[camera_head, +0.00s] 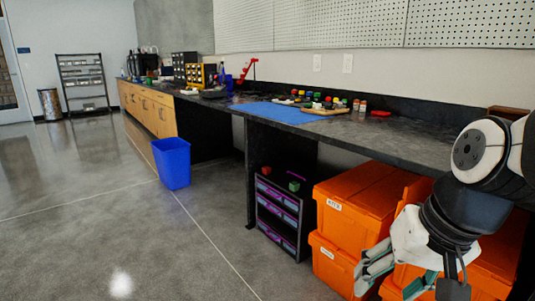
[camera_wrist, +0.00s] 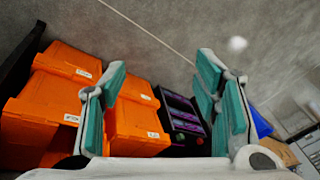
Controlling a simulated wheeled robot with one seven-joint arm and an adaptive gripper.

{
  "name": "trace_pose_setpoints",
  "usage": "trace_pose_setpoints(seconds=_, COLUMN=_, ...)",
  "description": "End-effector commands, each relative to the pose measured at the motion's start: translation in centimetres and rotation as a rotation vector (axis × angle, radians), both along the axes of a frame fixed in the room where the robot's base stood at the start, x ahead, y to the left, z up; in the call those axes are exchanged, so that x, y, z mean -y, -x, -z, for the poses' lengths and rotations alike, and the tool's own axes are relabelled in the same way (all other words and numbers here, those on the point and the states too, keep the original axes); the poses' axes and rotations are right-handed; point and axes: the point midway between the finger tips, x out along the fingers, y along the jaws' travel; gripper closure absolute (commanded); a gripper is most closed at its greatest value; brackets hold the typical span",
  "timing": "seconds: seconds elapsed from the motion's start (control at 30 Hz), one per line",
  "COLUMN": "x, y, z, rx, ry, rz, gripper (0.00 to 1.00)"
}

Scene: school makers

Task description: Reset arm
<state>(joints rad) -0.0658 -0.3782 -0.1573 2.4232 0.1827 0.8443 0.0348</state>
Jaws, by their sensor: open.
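My gripper (camera_head: 392,272) hangs low at the right of the head view, in front of the orange crates. In the wrist view my gripper (camera_wrist: 160,95) shows two teal-padded fingers spread wide apart. Nothing is between the fingers, so it is open and empty. My arm comes down from the right edge of the head view, bent, with the hand below the level of the counter top. Part of the hand is cut off by the lower edge of the head view.
Stacked orange crates (camera_head: 355,197) and a small drawer unit (camera_head: 277,215) stand under the dark counter (camera_head: 370,132). A blue bin (camera_head: 172,163) stands on the floor. A blue mat (camera_head: 273,113) and several small items lie on the counter. The floor at left is clear.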

Motion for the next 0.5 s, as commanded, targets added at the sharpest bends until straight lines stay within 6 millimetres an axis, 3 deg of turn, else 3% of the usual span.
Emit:
trace_pose_setpoints(seconds=0.1, x=-0.3, y=5.5, z=-0.8, rx=-0.057, ry=0.043, rz=-0.08, gripper=0.44)
trace_pose_setpoints(seconds=0.2, x=-0.2, y=9.2, z=-0.9, rx=-0.107, ry=0.085, rz=-0.127, gripper=0.44)
trace_pose_setpoints(seconds=0.5, x=1.0, y=17.4, z=-0.7, rx=-0.223, ry=0.204, rz=-0.197, gripper=0.44)
